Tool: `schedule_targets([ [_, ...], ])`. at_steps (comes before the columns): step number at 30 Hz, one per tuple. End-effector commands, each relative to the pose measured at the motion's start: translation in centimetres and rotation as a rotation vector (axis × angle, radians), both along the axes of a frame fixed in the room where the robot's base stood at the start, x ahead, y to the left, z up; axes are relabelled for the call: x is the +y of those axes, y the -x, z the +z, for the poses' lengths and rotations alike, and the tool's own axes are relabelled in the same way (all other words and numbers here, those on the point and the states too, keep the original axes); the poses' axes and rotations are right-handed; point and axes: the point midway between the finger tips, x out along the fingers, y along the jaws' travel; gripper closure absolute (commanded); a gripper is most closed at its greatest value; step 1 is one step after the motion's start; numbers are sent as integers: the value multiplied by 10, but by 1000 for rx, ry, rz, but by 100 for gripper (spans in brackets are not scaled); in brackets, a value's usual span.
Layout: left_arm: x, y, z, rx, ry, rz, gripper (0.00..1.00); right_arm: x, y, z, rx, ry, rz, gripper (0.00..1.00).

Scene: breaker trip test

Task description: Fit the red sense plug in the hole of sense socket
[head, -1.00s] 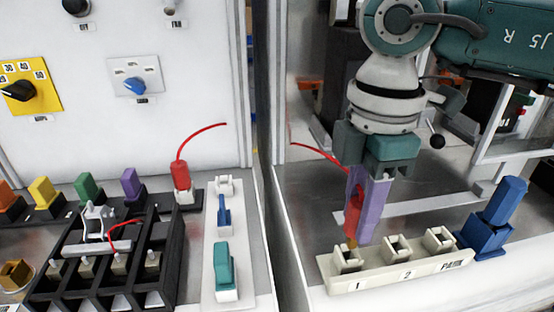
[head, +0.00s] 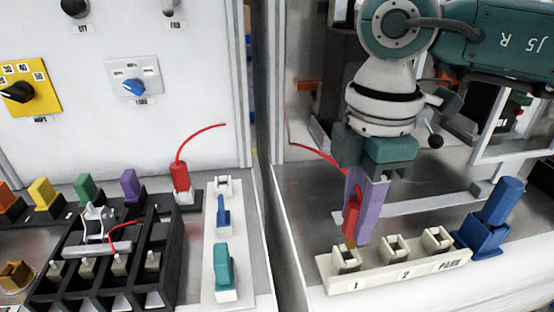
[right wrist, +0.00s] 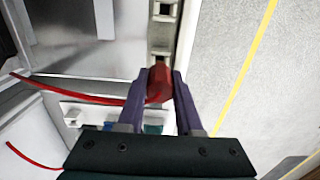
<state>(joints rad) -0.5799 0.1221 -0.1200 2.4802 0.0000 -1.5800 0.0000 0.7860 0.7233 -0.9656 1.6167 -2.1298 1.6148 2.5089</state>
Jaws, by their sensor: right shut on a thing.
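My right gripper (head: 366,212), with purple fingers, is shut on the red sense plug (head: 352,215), whose red lead trails to the upper left. The plug points down, with its brass-coloured tip at or just above the hole marked 1 of the pale socket strip (head: 375,275). I cannot tell whether the tip is inside the hole. The strip also has a hole marked 2 and one marked PARK. In the right wrist view the red plug (right wrist: 160,82) sits between the fingers, hiding the hole beyond it; the strip (right wrist: 163,40) runs upward past it. My left gripper is not in view.
A blue plug in a blue holder (head: 484,235) stands right of the strip. A second red plug (head: 181,177) with a red lead stands left, near a white strip with a teal switch (head: 224,268). A black rack (head: 105,265) is at lower left.

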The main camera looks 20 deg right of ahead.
Motion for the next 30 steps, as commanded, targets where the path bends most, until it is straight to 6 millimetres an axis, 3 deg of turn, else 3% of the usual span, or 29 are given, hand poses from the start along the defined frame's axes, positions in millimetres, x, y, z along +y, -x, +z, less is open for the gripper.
schedule_targets([
  [30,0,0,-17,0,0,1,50,0,0,-22,0,-1,0,100],
])
